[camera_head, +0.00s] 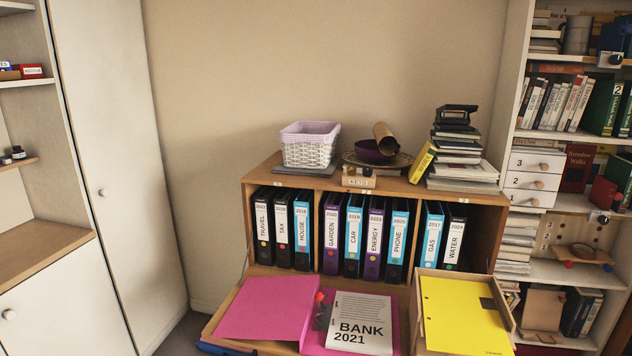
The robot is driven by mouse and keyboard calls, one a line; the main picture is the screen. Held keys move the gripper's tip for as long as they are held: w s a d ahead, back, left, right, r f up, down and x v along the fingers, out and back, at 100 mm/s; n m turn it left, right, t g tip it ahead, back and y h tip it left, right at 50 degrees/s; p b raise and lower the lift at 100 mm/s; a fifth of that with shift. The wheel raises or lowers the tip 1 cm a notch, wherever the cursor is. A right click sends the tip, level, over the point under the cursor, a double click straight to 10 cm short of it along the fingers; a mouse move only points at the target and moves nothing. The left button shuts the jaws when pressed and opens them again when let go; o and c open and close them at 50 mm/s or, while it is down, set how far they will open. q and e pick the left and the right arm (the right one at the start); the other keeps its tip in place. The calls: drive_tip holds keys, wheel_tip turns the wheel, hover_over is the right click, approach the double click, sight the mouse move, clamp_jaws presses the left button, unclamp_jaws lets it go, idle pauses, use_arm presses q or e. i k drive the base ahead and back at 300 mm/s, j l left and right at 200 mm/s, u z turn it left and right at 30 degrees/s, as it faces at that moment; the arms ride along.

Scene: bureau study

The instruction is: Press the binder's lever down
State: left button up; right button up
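An open pink binder (268,307) lies on the lowered wooden flap of the cabinet. A stack of white sheets marked BANK 2021 (361,322) lies on its right half. The binder's lever mechanism (321,313) is a small dark shape with a red spot, just left of the sheets. It is too small to tell whether the lever is up or down. Neither of my grippers is in view.
Upright labelled binders (354,240) fill the cabinet behind the flap. A wooden tray (424,335) with yellow sheets (464,316) stands at the right. A basket (308,149), bowl (371,151) and book stack (459,163) sit on top. A bookshelf (518,72) stands at the right.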

sight(319, 295)
drive_tip(key=i, duration=0.8)
drive_tip(key=i+l, duration=0.15)
drive_tip(key=i, duration=0.7)
